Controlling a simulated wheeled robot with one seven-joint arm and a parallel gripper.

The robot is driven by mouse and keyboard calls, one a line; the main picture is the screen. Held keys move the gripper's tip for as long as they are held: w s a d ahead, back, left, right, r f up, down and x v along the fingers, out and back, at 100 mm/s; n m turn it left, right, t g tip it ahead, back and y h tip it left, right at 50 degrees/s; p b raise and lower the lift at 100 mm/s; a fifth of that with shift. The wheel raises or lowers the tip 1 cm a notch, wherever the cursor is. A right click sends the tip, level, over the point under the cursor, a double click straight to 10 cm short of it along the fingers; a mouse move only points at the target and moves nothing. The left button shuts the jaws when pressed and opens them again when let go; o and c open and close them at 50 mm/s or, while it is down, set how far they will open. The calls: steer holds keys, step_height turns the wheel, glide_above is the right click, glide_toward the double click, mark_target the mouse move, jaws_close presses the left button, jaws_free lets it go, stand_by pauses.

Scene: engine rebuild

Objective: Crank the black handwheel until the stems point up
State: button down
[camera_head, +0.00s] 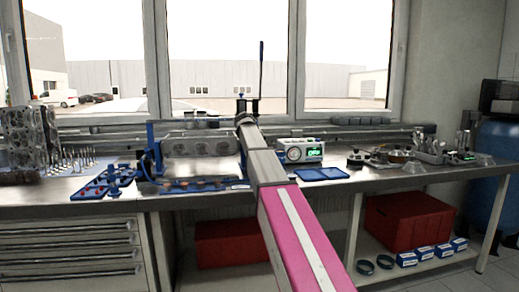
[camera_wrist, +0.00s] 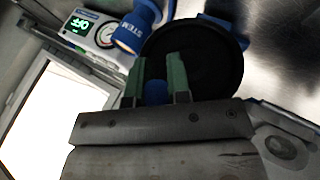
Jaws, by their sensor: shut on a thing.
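The black handwheel (camera_wrist: 208,58) fills the upper middle of the wrist view as a large round dark disc. My gripper (camera_wrist: 157,65) has its two green fingers in front of the wheel's left part. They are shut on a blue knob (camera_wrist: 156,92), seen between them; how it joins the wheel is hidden. A blue cylinder marked STEM (camera_wrist: 132,32) is beside the wheel's upper left edge. In the head view, my arm hides the wheel and gripper. A grey cylinder head (camera_head: 200,146) sits in a blue stand (camera_head: 152,145); which way its stems point is unclear.
A white box with a dial and green display (camera_head: 301,150) stands right of my arm, with a blue tray (camera_head: 321,174) in front. A blue rack (camera_head: 107,181) lies at left. A tall dark lever (camera_head: 261,68) rises behind my arm.

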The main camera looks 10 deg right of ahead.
steer(key=c, duration=1.1)
jaws_free()
steer(key=shift+d, duration=0.15)
steer(key=v, duration=1)
steer(key=shift+s+a+r, duration=0.2)
steer(key=shift+a+r, duration=0.05)
steer(key=shift+r, duration=0.05)
steer(key=shift+s, duration=0.1)
